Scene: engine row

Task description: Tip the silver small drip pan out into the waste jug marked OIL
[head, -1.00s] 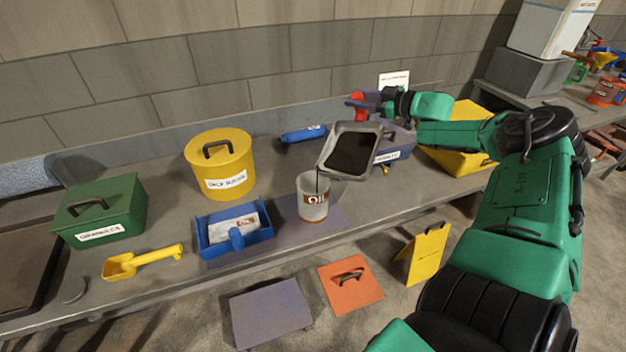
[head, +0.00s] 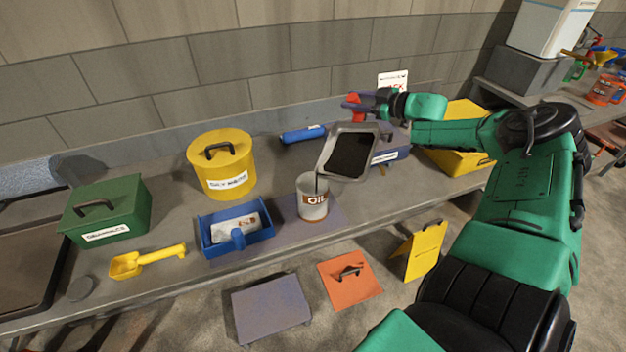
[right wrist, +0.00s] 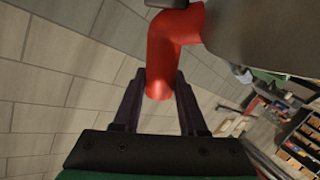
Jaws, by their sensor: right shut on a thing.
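The silver drip pan (head: 325,158) is tilted in the air, its low corner just above the waste jug. Dark liquid covers much of its inside, and a thin dark stream runs from that corner into the jug. The waste jug (head: 312,207), pale grey with a brown OIL label, stands upright on the bench. My right gripper (head: 368,104) is behind the pan, shut on its red handle; in the right wrist view the red handle (right wrist: 162,60) sits between the fingers (right wrist: 160,88). My left gripper is not in view.
A blue tray (head: 265,236) stands left of the jug, with a yellow bin (head: 222,165) behind it. A green box (head: 108,210) and yellow scoop (head: 145,260) are farther left. A blue cylinder (head: 303,134) lies behind the jug. A yellow container (head: 460,150) is at right.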

